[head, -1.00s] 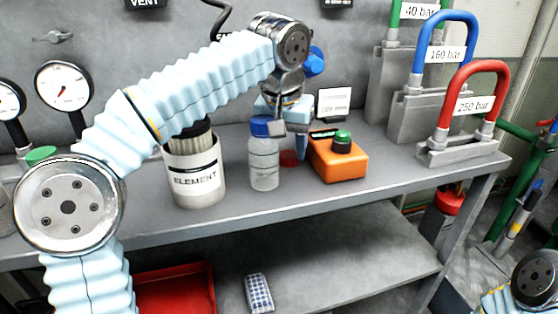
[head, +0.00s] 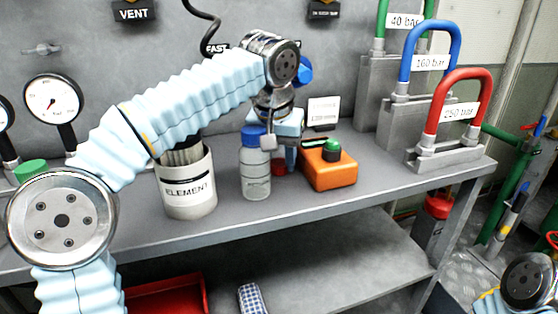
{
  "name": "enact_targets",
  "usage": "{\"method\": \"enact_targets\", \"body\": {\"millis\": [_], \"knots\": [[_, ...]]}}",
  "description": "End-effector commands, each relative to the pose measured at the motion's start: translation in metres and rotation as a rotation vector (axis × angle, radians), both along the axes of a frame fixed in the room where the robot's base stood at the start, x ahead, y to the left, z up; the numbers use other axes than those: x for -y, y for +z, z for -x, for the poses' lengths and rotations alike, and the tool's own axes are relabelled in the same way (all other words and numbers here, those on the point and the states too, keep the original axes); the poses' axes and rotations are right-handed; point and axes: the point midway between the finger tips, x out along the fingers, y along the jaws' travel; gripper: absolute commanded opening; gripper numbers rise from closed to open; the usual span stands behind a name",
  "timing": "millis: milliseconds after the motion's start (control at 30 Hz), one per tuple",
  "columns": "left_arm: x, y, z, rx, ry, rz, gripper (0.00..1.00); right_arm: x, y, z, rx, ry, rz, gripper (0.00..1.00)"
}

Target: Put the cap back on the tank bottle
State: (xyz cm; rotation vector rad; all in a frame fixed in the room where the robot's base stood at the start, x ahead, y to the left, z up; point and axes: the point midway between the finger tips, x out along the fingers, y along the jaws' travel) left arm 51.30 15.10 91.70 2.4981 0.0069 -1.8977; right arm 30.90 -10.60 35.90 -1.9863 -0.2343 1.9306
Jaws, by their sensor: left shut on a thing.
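A clear bottle (head: 255,178) stands upright on the grey bench, with the blue cap (head: 253,136) at its top. I cannot tell whether the cap is seated on the neck or just resting there. My left gripper (head: 265,138) reaches in from behind and right of the bottle. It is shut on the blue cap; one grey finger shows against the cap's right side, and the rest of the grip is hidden. My right gripper is out of view; only part of my right arm shows at the lower right.
A white ELEMENT canister (head: 188,192) stands close left of the bottle. An orange box (head: 328,172) with a green-topped knob is at its right, and a small red thing (head: 279,168) lies between. Pressure blocks with coloured handles (head: 445,150) stand at the right. The front bench edge is clear.

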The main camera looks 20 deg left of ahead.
Motion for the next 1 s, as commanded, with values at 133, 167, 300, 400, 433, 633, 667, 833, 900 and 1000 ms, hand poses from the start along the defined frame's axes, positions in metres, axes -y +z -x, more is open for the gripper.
{"method": "enact_targets", "body": {"millis": [133,167,300,400,433,633,667,833,900,1000], "knots": [[0.001,0.012,0.0,0.002,-0.002,0.001,0.12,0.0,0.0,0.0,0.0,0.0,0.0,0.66],[0.001,0.015,-0.001,0.003,-0.002,0.001,0.12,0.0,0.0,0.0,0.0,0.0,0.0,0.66],[0.002,0.036,-0.001,0.004,-0.002,0.004,0.12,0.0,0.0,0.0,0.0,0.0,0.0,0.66],[0.002,0.052,0.0,0.003,-0.003,0.003,0.12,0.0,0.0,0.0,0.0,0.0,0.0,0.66],[0.002,0.056,-0.001,0.002,-0.003,0.002,0.12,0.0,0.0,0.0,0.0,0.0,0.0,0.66],[0.001,0.082,-0.002,-0.002,-0.001,0.003,0.12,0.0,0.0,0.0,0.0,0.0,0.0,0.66],[0.001,0.085,-0.002,-0.001,-0.001,0.003,0.12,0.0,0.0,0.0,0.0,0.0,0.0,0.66],[0.001,0.095,-0.001,-0.002,-0.001,0.001,0.12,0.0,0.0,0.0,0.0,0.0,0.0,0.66],[0.001,0.097,0.0,0.0,0.0,0.0,0.12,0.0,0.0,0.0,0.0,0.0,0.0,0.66],[0.001,0.098,0.0,0.0,-0.002,-0.001,0.12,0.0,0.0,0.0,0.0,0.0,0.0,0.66]]}}
